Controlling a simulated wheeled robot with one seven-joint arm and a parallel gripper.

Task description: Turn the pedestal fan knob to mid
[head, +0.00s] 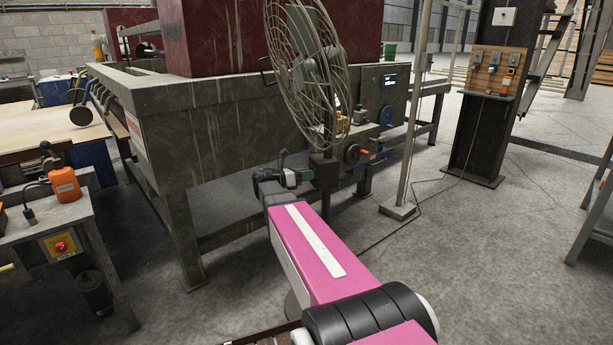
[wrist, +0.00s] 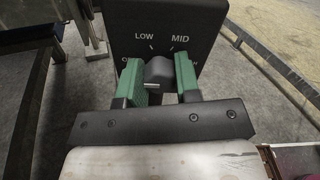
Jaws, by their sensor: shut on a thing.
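The pedestal fan (head: 327,125) stands in the middle of the head view, with a wire cage and a dark control box (head: 326,173) on its post. In the wrist view the dark panel (wrist: 125,25) reads LOW and MID, with the side labels partly hidden behind my fingers. The round dark knob (wrist: 158,70) sits below these labels. My gripper (wrist: 159,80) is shut on the knob, one green-padded finger on each side. A short pale line shows on the knob's near face, but I cannot tell which setting the knob points to.
A large grey machine bed (head: 215,125) with dark red blocks stands behind the fan. A metal bench (head: 75,235) with an orange item is at the left. A thin post (head: 412,120) and a dark column (head: 485,110) rise at the right. The floor at right is mostly clear, with a cable.

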